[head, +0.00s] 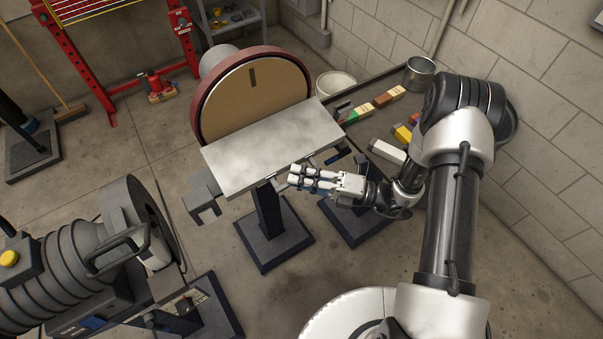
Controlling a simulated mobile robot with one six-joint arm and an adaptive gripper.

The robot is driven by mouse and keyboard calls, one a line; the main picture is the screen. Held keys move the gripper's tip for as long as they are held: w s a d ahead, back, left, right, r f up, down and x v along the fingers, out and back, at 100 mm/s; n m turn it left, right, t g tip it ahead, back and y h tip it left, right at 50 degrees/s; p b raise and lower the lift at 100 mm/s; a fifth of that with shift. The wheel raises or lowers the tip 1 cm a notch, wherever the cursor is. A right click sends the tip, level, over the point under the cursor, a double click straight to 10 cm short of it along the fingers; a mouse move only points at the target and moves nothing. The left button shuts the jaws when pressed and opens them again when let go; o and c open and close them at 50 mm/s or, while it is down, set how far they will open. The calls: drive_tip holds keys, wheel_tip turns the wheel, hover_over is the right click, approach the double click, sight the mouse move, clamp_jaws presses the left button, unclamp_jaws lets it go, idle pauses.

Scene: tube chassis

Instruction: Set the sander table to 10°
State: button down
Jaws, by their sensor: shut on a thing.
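The sander table (262,148) is a pale grey metal plate in front of the disc sander. It stands on a dark post (268,208) and looks close to level, but I cannot read its angle. The sander's tan disc (250,98) sits behind it in a dark red housing. My gripper (303,178) comes in from the right, with its fingers at the front edge of the table, right of its middle. It is shut at that edge; the fingers hide exactly what lies between them. No angle scale is readable.
Another grey machine with a wheel (135,225) stands at the lower left. A block wall closes the right side.

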drive_tip(key=c, duration=1.6)
unclamp_jaws()
drive_tip(key=shift+w+a, duration=0.1)
drive_tip(key=shift+w, duration=0.05)
drive_tip(key=shift+c, duration=0.2)
drive_tip(key=shift+d, duration=0.55)
drive_tip(key=s+d+f, duration=0.1)
drive_tip(key=s+d, duration=0.1)
drive_tip(key=d, duration=0.8)
drive_tip(key=shift+d+f, duration=0.25)
drive_tip(key=shift+d, duration=0.1)
